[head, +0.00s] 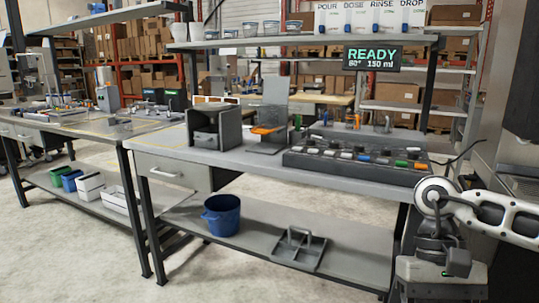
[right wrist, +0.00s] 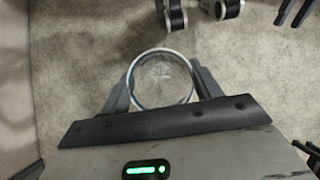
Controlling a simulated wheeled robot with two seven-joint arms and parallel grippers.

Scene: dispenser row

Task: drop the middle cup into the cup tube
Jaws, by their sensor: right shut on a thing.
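In the right wrist view my right gripper (right wrist: 162,82) is shut on a clear round cup (right wrist: 161,104). One finger lies on each side of it. I look down into the cup's rim, and pale floor lies beyond. Whether this is the middle cup, the frames do not show. In the head view my right arm shows at the right, with its gripper and the cup not visible. I cannot make out a cup tube for certain in either view. My left gripper is in neither view.
A grey workbench (head: 222,157) stands ahead with a dark tray of coloured parts (head: 355,165) on it. Several small tubs (head: 271,27) stand on the shelf above a READY display (head: 372,58). A blue bucket (head: 221,218) sits on the lower shelf. A grey machine edges the right side.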

